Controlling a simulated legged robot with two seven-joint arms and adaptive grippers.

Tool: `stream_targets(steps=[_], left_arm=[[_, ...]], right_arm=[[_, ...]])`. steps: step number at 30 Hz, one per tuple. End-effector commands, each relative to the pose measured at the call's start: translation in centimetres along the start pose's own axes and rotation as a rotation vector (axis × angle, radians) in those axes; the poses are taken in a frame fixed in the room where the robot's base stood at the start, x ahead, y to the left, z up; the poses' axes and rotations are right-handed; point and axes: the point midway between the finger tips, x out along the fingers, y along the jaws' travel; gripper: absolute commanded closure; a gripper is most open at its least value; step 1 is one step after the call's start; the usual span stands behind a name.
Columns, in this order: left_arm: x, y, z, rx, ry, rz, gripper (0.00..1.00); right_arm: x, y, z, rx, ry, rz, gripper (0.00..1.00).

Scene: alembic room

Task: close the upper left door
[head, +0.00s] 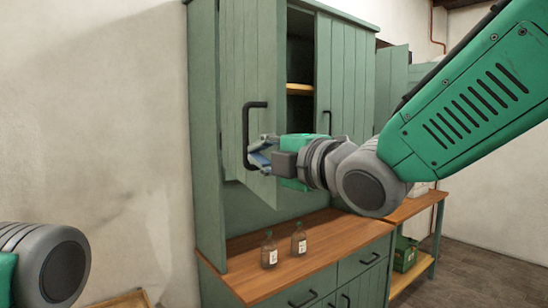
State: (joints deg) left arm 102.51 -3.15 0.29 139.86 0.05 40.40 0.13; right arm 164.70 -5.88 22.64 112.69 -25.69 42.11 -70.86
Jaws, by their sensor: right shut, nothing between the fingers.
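The upper left door (268,75) of the green cabinet (205,130) stands open, swung outward, with its black bar handle (247,118) near its left edge in the picture. My right gripper (257,155) reaches in from the right and is shut and empty. Its fingers are at the lower part of the handle, in front of the door; I cannot tell whether they touch it. The upper right door (345,75) has a black handle (328,121) partly behind my arm. A wooden shelf (299,89) shows in the gap between the doors. My left gripper is out of view.
A side bench (418,205) with a green box (404,254) stands to the right. Bare wall is at left.

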Motion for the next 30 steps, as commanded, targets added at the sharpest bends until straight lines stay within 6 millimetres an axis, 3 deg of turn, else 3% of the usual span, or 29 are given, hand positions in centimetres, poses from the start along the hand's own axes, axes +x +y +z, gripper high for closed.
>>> stream_targets(steps=[1,3,9,25,30], left_arm=[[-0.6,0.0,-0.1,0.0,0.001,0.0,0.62],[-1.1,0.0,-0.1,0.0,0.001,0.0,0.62],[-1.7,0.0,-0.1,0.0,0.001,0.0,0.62],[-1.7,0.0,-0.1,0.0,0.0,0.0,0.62],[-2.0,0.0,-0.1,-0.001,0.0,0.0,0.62]], right_arm=[[1.2,0.1,-0.3,-0.001,0.003,-0.003,1.0],[0.6,0.3,1.1,0.004,-0.002,-0.002,1.0],[-0.2,0.1,2.9,-0.001,0.001,-0.003,1.0],[-0.6,0.0,3.8,-0.001,0.003,-0.002,1.0],[-0.9,0.1,5.5,0.003,0.02,0.001,1.0]])
